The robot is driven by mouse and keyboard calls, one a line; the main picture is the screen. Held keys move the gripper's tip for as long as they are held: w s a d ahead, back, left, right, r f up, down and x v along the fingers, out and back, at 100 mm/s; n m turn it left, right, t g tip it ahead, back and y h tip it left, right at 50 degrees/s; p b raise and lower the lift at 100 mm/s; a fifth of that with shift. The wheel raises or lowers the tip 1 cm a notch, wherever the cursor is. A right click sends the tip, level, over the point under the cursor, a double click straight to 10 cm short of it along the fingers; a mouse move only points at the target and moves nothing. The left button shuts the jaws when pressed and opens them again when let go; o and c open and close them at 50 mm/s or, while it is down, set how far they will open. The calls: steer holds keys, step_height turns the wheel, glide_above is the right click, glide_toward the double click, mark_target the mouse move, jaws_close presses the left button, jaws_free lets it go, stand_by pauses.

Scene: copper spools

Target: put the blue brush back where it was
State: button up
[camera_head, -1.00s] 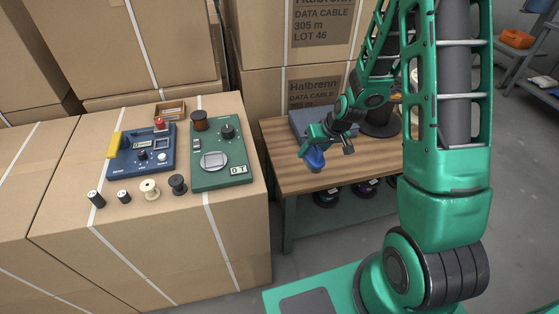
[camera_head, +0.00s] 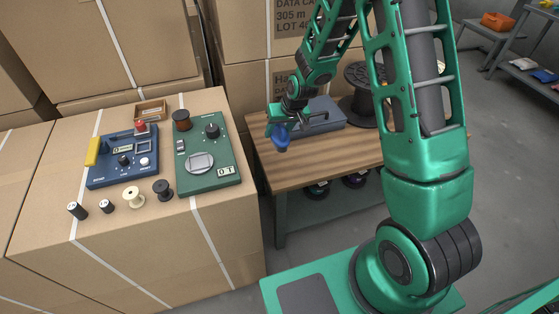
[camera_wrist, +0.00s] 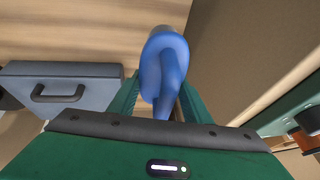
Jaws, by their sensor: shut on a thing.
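My gripper (camera_head: 281,125) is shut on the blue brush (camera_head: 280,140), at the left end of the wooden bench. The brush hangs down below the fingers and looks held above the bench top. In the wrist view the blue brush (camera_wrist: 163,75) stands between the green fingers, with the wooden surface behind it. Its far end looks grey and is only partly seen. The wooden bench top (camera_head: 350,160) has a clear front strip.
A grey-blue case (camera_head: 318,118) with a handle lies on the bench behind my gripper. A large black spool (camera_head: 360,95) stands right of it. Left, a carton holds a green device (camera_head: 215,175), a blue device (camera_head: 108,172) and several small spools. Dark spools sit under the bench.

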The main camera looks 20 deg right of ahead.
mark_target(285, 135)
steer(key=x, duration=0.2)
steer(key=s+x, duration=0.1)
steer(key=x, duration=0.1)
steer(key=shift+w+f, duration=0.1)
steer(key=shift+f, duration=3)
steer(key=o, duration=1.4)
steer(key=shift+r, duration=0.1)
steer(key=v, duration=1.2)
